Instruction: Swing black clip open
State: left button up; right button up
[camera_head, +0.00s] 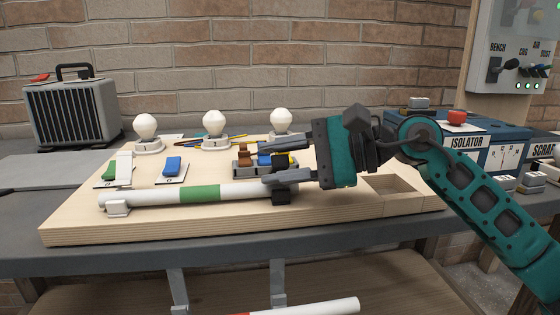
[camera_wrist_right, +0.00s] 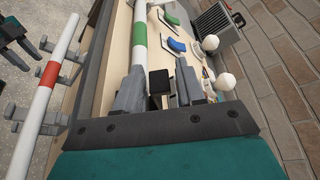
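The black clip (camera_head: 281,194) sits at the right end of a white tube with a green band (camera_head: 200,193), on the wooden board. My right gripper (camera_head: 284,161) is open, with one finger above the other in the head view. Its lower finger overlaps the clip there, so contact cannot be told. In the wrist view the black clip (camera_wrist_right: 159,82) shows between the two spread fingers of my right gripper (camera_wrist_right: 160,88). My left gripper (camera_wrist_right: 16,42) shows only at the far left edge of the wrist view, its fingers apart and empty.
A wooden board (camera_head: 150,227) carries several white bulbs (camera_head: 214,123), a blue switch (camera_head: 172,166), a green switch (camera_head: 110,170) and a connector block with coloured levers (camera_head: 246,158). A white clip (camera_head: 117,208) holds the tube's left end. The isolator box (camera_head: 470,145) stands right.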

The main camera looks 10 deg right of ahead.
grip_shut()
